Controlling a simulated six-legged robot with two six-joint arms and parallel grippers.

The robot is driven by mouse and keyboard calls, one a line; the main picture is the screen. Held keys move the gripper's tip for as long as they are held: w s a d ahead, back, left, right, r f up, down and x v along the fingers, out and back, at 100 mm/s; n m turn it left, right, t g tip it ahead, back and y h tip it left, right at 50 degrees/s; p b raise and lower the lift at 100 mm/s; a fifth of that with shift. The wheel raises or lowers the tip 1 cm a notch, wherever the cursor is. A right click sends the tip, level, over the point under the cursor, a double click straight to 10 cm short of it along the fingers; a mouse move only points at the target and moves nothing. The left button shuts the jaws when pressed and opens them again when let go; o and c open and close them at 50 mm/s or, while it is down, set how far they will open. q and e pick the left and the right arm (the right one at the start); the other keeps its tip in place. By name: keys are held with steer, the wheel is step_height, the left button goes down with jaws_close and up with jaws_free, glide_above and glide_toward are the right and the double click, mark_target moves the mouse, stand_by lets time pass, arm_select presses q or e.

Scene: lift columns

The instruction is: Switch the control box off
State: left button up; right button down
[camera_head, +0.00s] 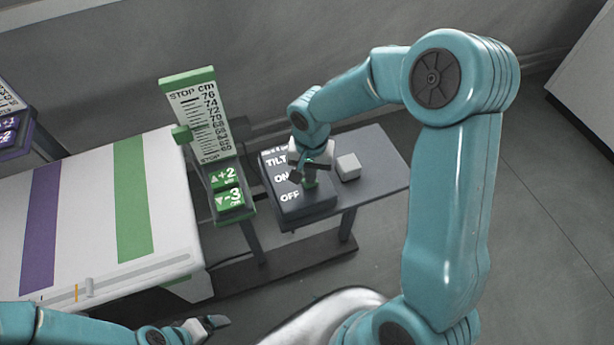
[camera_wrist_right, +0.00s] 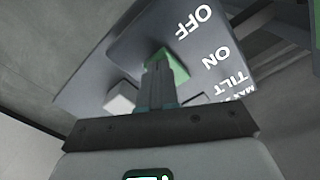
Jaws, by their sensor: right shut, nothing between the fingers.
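The control box (camera_head: 300,208) is a dark box with white TILT, ON and OFF labels, and it stands on a small grey table. In the right wrist view, the box face (camera_wrist_right: 148,27) fills the upper middle. A green part (camera_wrist_right: 180,69) on the box face shows just behind my right fingertips, near the ON label. My right gripper (camera_head: 309,169) is over the box, its fingers (camera_wrist_right: 158,68) shut with nothing between them. Whether they touch the green part I cannot tell. My left gripper (camera_head: 214,322) is low at the front; its jaws are unclear.
A white block (camera_head: 348,166) sits right of the control box. A green panel (camera_head: 229,200) with +2 and -3 buttons and a tall scale (camera_head: 205,115) stand to the left. A white striped table (camera_head: 175,200) is further left. Grey floor is open at the right.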

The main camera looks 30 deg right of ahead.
steer(key=shift+f+b, duration=0.4)
steer(key=shift+f, duration=0.05)
steer(key=shift+r, duration=0.1)
steer(key=shift+r+p, duration=2.2)
steer(key=shift+r, duration=1.3)
steer(key=shift+f, duration=0.1)
